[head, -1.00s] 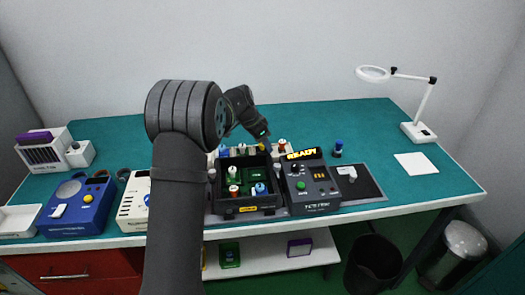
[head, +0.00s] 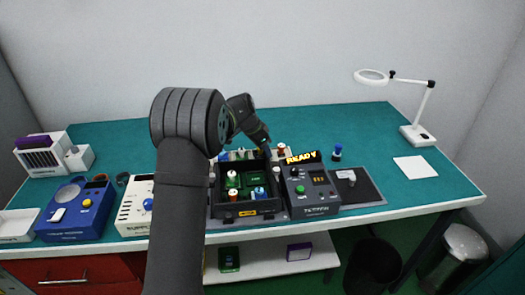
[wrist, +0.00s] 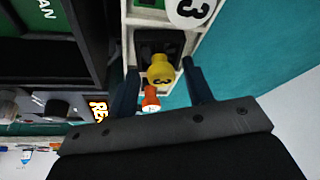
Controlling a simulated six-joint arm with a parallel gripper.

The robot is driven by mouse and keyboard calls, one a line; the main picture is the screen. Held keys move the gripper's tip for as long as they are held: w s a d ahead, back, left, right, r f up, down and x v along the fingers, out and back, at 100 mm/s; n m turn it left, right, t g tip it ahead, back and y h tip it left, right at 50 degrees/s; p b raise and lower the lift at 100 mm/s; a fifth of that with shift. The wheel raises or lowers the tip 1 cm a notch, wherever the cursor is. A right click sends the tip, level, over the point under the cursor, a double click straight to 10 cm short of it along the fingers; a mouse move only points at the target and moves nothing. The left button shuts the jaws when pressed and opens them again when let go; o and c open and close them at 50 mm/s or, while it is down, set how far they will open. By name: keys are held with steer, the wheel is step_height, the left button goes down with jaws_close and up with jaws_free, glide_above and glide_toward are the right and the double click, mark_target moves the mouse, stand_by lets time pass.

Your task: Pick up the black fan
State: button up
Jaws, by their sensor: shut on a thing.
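The black fan (wrist: 151,45) shows in the wrist view as a dark square block in a white rack slot, with a yellow knob (wrist: 161,74) marked with a digit in front of it. My gripper (wrist: 160,70) has one finger on each side of the block and is shut on it. An orange-and-white piece (wrist: 151,100) shows between the fingers, nearer my palm. In the head view my gripper (head: 268,149) is low at the back of the black tray, and the fan there is too small and hidden to make out.
The black tray (head: 246,219) with several coloured-knob parts stands in front of my gripper. The tester (head: 312,196) with a lit READY sign stands just right. A blue power unit (head: 75,212) is at the left, and a magnifier lamp (head: 417,133) at the right.

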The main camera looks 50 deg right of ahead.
step_height(320, 180, up, 4)
steer(key=shift+f, duration=0.25)
steer(key=s+r, duration=0.7)
steer(key=s, duration=0.4)
steer(key=w+a+f+n+t+y, duration=0.2)
steer(key=w+a+n+t, duration=0.45)
steer(key=n, duration=0.95)
steer(key=shift+g, duration=0.65)
steer(key=shift+w+a+f, duration=0.1)
steer(key=shift+a+f, duration=0.35)
steer(key=shift+f, duration=0.95)
steer(key=shift+w+a+f, duration=0.1)
steer(key=shift+a+f, duration=0.4)
steer(key=shift+f, duration=0.9)
steer(key=shift+w+a+f, duration=0.1)
steer(key=shift+a+f, duration=0.35)
steer(key=shift+f, duration=0.95)
